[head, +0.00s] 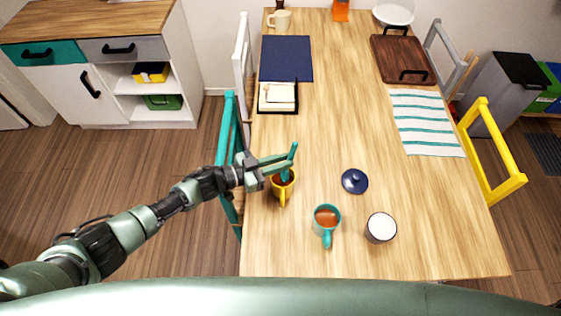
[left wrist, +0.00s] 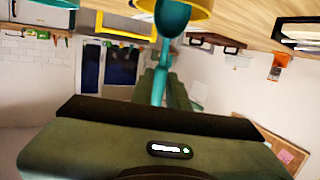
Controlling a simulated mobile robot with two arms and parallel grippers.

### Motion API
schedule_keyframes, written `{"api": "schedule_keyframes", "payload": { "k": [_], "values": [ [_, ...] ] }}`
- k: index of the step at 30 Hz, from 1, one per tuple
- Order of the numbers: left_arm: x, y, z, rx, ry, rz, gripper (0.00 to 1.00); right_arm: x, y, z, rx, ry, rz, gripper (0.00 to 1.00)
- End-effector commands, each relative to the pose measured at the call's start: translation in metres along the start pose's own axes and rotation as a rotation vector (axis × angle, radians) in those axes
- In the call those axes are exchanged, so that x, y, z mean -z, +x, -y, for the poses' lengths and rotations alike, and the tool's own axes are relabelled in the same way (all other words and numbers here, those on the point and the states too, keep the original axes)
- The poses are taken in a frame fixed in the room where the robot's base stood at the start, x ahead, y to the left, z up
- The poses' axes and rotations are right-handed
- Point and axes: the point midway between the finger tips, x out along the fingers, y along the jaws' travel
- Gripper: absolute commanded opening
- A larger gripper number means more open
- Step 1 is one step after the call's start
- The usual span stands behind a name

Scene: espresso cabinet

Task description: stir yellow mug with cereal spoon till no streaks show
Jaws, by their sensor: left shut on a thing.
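The yellow mug (head: 282,191) stands upright near the left edge of the table, with its handle toward me and brown liquid inside. My left gripper (head: 285,164) is shut on the teal cereal spoon (head: 291,152) just above the mug. The spoon's lower end is over or inside the mug's mouth; I cannot tell how deep. In the left wrist view, the spoon (left wrist: 160,75) runs up to its bowl beside the yellow mug's rim (left wrist: 205,6). Streaks in the liquid are too small to tell. My right gripper is not in view.
A teal chair (head: 230,150) stands at the left edge. The table's middle is clear.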

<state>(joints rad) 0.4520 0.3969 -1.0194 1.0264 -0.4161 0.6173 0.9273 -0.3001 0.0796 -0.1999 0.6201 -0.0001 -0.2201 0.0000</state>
Motion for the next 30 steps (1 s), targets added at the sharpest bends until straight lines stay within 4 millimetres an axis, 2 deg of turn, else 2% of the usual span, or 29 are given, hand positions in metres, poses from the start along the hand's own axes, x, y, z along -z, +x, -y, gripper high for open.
{"api": "schedule_keyframes", "payload": {
  "k": [1, 15, 30],
  "values": [
    [0.008, 0.000, 0.000, -0.001, 0.000, -0.001, 0.00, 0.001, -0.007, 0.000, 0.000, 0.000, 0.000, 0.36],
    [0.043, 0.001, 0.000, 0.001, 0.000, 0.000, 0.00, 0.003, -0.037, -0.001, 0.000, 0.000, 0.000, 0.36],
    [0.043, 0.001, 0.000, 0.000, 0.000, 0.000, 0.00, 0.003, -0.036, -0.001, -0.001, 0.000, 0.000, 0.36]
  ]
}}
